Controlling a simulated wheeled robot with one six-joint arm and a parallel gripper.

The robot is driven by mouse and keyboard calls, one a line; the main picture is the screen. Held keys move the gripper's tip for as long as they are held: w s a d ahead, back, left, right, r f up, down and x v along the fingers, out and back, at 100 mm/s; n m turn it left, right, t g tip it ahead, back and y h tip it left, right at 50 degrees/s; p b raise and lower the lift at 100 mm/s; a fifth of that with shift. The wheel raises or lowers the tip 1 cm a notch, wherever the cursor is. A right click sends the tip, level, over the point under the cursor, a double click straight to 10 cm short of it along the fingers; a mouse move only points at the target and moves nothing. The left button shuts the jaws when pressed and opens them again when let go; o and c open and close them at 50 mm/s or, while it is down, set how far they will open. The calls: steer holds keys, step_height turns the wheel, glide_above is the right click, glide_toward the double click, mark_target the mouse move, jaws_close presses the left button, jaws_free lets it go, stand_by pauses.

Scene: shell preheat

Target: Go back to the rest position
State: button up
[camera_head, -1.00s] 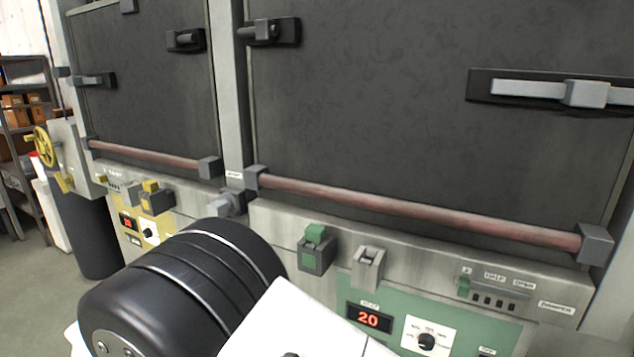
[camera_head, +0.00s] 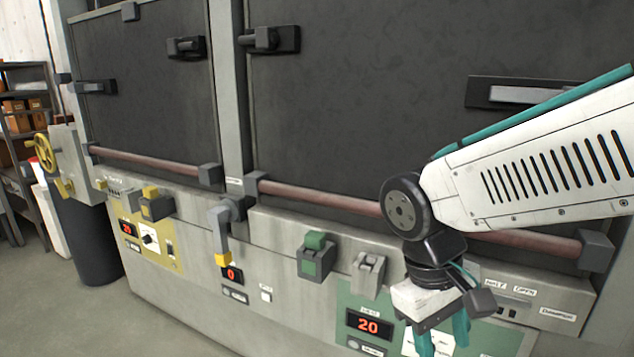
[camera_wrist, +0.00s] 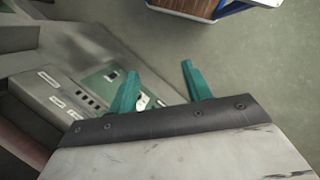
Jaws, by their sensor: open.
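My gripper (camera_head: 443,338) is at the lower right in the head view, pointing down in front of the green control panel (camera_head: 378,309). Its two teal fingers are apart with nothing between them. In the wrist view my gripper (camera_wrist: 158,82) also shows its fingers spread, one over the machine's panel edge and the other over the bare floor. My white arm reaches in from the right and hides part of the right door's lower bar and the damper strip.
Two dark furnace doors (camera_head: 400,90) with red-brown bars (camera_head: 320,196) stand close behind the arm. A lever with a yellow tip (camera_head: 222,240) hangs down at the centre. A yellow handwheel (camera_head: 44,152) and shelves are at the left.

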steer(key=s+d+r+m+t+y, duration=0.2)
steer(key=s+d+r+m+t, duration=0.1)
steer(key=s+d, duration=0.5)
steer(key=shift+d+r+m+y, duration=0.3)
steer(key=shift+d+r+m, duration=0.35)
steer(key=shift+m, duration=0.35)
